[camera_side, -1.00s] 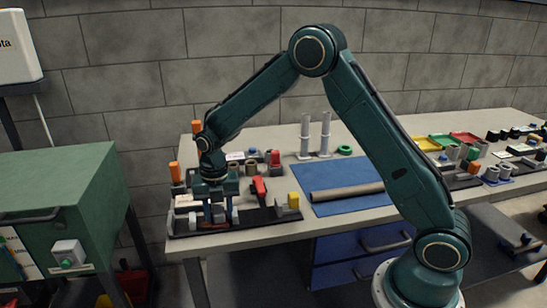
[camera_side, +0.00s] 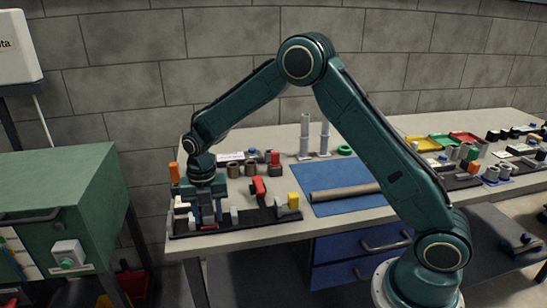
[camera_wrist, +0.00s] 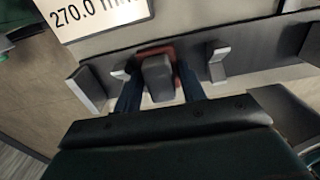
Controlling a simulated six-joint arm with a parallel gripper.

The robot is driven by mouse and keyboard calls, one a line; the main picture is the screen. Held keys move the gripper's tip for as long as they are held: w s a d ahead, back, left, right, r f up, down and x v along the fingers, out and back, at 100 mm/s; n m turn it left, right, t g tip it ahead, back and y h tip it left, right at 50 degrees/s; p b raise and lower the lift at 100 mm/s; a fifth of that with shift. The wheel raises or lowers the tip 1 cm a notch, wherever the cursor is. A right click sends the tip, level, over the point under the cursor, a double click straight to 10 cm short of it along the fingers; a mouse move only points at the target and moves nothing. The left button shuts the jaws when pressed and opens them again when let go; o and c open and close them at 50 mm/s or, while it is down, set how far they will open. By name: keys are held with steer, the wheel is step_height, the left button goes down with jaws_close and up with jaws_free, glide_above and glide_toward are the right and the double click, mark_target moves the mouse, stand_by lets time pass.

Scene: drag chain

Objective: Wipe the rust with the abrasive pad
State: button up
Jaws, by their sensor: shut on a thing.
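My gripper (camera_wrist: 158,88) is shut on a grey block (camera_wrist: 158,72), with one blue finger on each side of it. A reddish-brown pad (camera_wrist: 156,49) shows at the far end of the block, which looks like the abrasive pad with its grip. In the side view my gripper (camera_side: 209,214) is low over the dark tray (camera_side: 248,219) at the table's left end. My fingers hide most of the block there. I cannot make out any rust, nor whether the pad touches a surface.
Grey upright posts (camera_wrist: 218,65) stand close beside the fingers. A red clamp-like part (camera_side: 258,187) and a yellow block (camera_side: 293,200) are to the right. A brownish rod (camera_side: 345,193) lies on a blue mat (camera_side: 330,209). A white "270.0" label (camera_wrist: 95,15) is nearby.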

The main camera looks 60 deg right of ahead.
steer(key=shift+s+a+f, duration=0.1)
steer(key=shift+a+f, duration=0.05)
steer(key=shift+f, duration=0.05)
steer(key=shift+s+d, duration=1.05)
steer(key=shift+d, duration=0.05)
steer(key=shift+r, duration=0.1)
steer(key=shift+w, duration=0.1)
steer(key=shift+w+a+r, duration=0.25)
steer(key=shift+w+a, duration=0.85)
steer(key=shift+w, duration=0.1)
steer(key=shift+s+d, duration=1.1)
steer(key=shift+s, duration=0.05)
